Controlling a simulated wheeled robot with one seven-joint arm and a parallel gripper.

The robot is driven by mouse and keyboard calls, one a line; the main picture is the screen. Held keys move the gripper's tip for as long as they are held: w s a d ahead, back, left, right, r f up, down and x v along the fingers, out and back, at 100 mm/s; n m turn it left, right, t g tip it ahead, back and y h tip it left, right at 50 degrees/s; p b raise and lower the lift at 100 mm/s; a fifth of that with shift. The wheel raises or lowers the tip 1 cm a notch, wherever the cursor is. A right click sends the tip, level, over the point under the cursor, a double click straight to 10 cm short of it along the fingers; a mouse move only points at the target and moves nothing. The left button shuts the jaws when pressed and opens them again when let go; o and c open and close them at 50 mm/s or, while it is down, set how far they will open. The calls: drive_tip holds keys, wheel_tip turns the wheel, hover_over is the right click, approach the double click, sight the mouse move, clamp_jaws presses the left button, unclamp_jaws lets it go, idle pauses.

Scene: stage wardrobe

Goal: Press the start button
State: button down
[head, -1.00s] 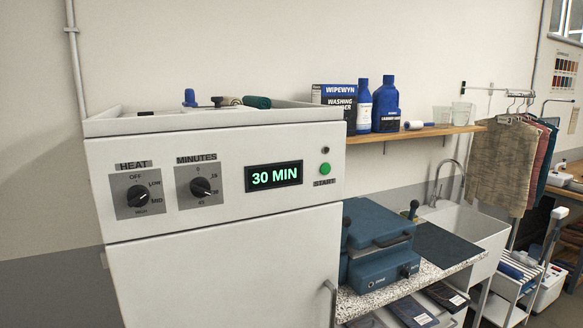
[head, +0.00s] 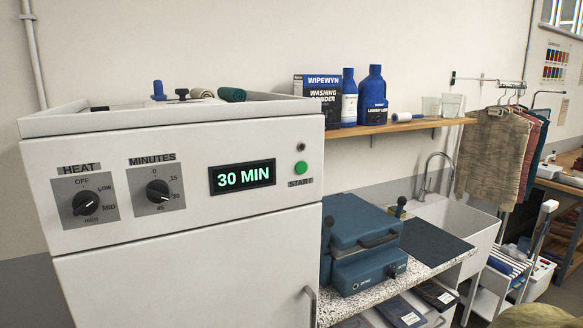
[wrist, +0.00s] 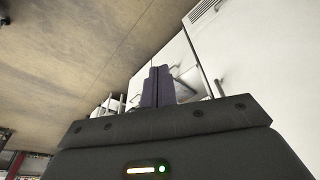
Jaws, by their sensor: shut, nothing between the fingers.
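The start button (head: 301,168) is a round green button on the right of the white machine's front panel (head: 120,240), with the label START below it. A small dark round spot sits just above it. The lit display (head: 242,177) beside it reads 30 MIN. The heat knob (head: 86,203) and the minutes knob (head: 158,191) are to the left; the minutes pointer is towards 30. My gripper (wrist: 158,86) shows only in the wrist view. Its two dark fingers are together and empty, with pale cabinet fronts beyond. The button does not show in that view.
Right of the machine, a blue press (head: 362,240) stands on a speckled counter (head: 335,305) by a sink (head: 455,225). A wooden shelf (head: 400,127) above holds blue bottles and a box. The machine's door handle (head: 311,305) sticks out. An olive rounded shape (head: 540,316) shows bottom right.

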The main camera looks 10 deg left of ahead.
sight(302, 168)
drive_tip(key=shift+s, duration=0.1)
drive_tip(key=w+a+r+m+t+y+p, duration=0.15)
drive_tip(key=w+a+r+t+p, duration=0.55)
drive_tip(key=w+r, duration=0.85)
drive_tip(key=w+a+r+m+t+h+p, duration=0.1)
drive_tip(key=w+a+r+m+t+h, duration=0.1)
drive_tip(key=r, duration=0.8)
drive_tip(key=w+a+r+m+t+h+p, duration=0.2)
drive_tip(key=a+r+m+t, duration=0.4)
drive_tip(key=r, duration=0.4)
drive_tip(key=shift+w+a+t+h, duration=0.35)
drive_tip(key=shift+w+t+h, duration=0.4)
drive_tip(key=shift+w, duration=0.25)
drive_tip(key=shift+p, duration=0.3)
drive_tip(key=shift+w+a+p, duration=0.5)
drive_tip(key=shift+w+a, duration=0.3)
drive_tip(key=shift+w, duration=0.4)
drive_tip(key=shift+w+a+p, duration=0.55)
drive_tip(key=shift+w+a, duration=0.3)
drive_tip(key=shift+w, duration=0.35)
drive_tip(key=shift+w+a+p, duration=0.5)
drive_tip(key=shift+w+a, duration=0.3)
drive_tip(key=shift+w, duration=0.4)
